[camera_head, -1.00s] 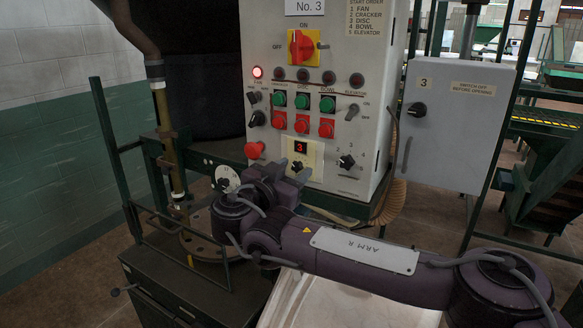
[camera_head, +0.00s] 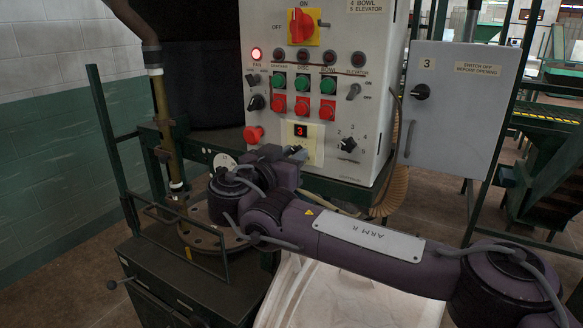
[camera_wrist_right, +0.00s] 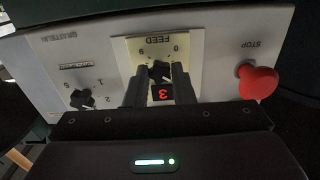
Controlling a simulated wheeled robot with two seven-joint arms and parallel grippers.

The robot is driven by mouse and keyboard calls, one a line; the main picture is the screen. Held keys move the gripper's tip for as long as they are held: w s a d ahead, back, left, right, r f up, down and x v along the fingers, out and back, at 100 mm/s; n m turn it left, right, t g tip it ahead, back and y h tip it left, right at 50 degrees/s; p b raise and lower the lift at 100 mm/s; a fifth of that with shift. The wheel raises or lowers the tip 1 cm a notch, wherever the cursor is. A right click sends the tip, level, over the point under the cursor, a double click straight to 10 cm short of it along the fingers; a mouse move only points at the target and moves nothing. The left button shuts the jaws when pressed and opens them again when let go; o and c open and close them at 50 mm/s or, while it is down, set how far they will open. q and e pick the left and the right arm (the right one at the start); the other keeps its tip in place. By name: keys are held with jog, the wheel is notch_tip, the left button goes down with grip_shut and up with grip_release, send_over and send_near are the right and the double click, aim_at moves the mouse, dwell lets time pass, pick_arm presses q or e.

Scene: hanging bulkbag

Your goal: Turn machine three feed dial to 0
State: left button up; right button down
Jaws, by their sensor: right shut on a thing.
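The feed dial (camera_wrist_right: 160,70) is a dark knob on a cream plate marked FEED (camera_wrist_right: 125,50) in the right wrist view, which shows the panel upside down. A display (camera_wrist_right: 161,92) by it reads a red 3; it also shows in the head view (camera_head: 300,130). My right gripper (camera_wrist_right: 161,75) has a finger on each side of the knob and is shut on it. In the head view my right gripper (camera_head: 296,152) reaches the panel's lower edge and mostly hides the dial. The dial's exact pointer angle is hard to tell. My left gripper is not in view.
A red mushroom STOP button (camera_wrist_right: 258,82) and a black selector (camera_wrist_right: 84,97) flank the plate. Green buttons (camera_head: 303,82), red buttons (camera_head: 302,106) and a red main switch (camera_head: 301,27) are higher up. A grey box (camera_head: 455,105) stands right of the panel.

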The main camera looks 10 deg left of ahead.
pick_arm(q)
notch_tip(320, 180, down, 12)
jog(key=b, duration=1.1)
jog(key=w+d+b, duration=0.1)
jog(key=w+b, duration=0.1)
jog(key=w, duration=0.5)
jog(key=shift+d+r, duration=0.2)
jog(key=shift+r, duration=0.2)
pick_arm(e)
jog(key=shift+n, duration=8.1)
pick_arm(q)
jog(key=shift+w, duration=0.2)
pick_arm(e)
jog(key=c, duration=1.2)
grip_release()
jog(key=shift+c, duration=0.2)
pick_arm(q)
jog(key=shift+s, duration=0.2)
